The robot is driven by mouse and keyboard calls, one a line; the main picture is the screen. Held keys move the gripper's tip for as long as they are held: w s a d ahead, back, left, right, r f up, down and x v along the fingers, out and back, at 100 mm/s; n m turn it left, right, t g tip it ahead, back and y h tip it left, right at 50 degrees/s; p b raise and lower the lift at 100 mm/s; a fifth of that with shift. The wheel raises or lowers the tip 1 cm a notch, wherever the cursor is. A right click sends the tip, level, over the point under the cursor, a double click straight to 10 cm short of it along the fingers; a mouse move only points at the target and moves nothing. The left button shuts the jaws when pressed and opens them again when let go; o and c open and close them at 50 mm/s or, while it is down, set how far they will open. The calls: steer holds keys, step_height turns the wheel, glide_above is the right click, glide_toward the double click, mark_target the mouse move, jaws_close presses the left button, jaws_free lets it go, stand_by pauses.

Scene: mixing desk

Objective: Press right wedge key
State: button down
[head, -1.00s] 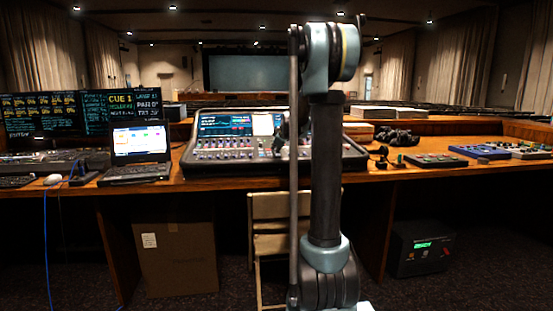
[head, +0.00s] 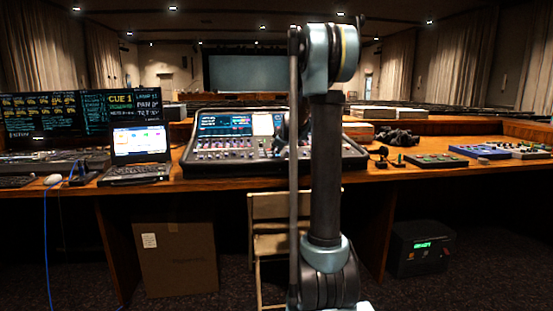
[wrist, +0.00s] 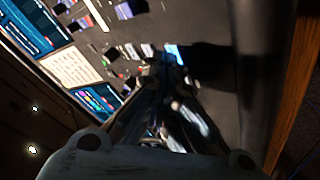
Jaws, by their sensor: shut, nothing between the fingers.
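The mixing console (head: 225,158) stands on the wooden desk, with lit screens along its back and rows of small controls in front. I cannot pick out the right wedge key by any label. My gripper (wrist: 172,62) is shut and empty, pointing at the console surface in the wrist view. A small lit blue-white patch (wrist: 173,50) shows right at the fingertips; I cannot tell whether they touch it. In the head view my own arm hides the console's right part and most of the gripper.
A laptop (head: 138,150) stands left of the console. A dark bundle (head: 397,138), a small control box (head: 433,160) and a blue-edged panel (head: 478,151) lie on the desk to the right. A chair (head: 270,235) and a cardboard box (head: 177,260) are in front below.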

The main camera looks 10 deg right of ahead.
steer(key=shift+r, duration=0.15)
steer(key=shift+s+r, duration=0.1)
steer(key=shift+r, duration=0.5)
steer(key=r, duration=0.5)
steer(key=shift+s, duration=0.25)
stand_by(0.4)
steer(key=shift+s, duration=0.1)
stand_by(0.6)
